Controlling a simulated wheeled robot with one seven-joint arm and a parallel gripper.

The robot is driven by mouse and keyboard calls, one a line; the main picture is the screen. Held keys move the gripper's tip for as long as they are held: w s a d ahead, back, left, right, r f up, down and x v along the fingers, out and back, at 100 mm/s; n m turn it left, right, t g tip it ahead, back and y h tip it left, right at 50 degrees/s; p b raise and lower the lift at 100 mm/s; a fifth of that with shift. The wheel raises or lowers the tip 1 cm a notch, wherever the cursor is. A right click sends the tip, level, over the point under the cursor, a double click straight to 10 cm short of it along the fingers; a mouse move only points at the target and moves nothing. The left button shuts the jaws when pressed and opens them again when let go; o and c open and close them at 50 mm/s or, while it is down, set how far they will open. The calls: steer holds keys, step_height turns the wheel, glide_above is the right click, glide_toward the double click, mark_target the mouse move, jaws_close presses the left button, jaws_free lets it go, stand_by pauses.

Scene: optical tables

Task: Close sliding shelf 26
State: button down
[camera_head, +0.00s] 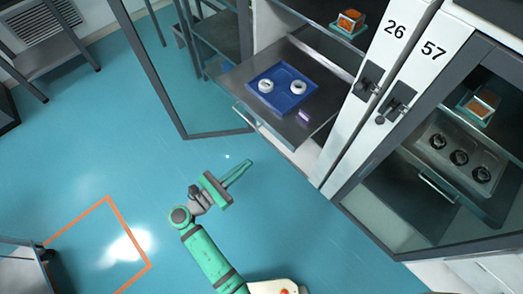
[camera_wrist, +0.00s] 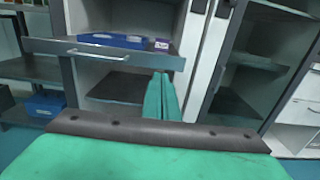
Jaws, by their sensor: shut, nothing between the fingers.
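Sliding shelf 26 (camera_head: 328,103) is pulled out of the cabinet marked 26 (camera_head: 393,30). Its front bar handle (camera_head: 247,117) faces left and down in the head view; the handle also shows in the wrist view (camera_wrist: 97,55). On the shelf are a blue tray (camera_head: 272,77) with two white rings and a small purple block (camera_head: 304,115). My gripper (camera_head: 247,164) is shut and empty, in front of and below the shelf, apart from the handle. In the wrist view its fingers (camera_wrist: 162,92) point at the cabinet, right of the handle.
The glass door (camera_head: 186,75) of cabinet 26 stands wide open at the left. Cabinet 57 (camera_head: 432,48) to the right has its glass door shut, with a tray of black parts (camera_head: 460,157) inside. The floor around my arm is clear. A metal table (camera_head: 45,50) stands at the upper left.

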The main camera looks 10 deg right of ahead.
mark_target(280, 137)
steer(key=x, duration=1.3)
steer(key=shift+w+d, duration=0.15)
steer(key=shift+d, duration=0.15)
steer(key=shift+w, duration=0.1)
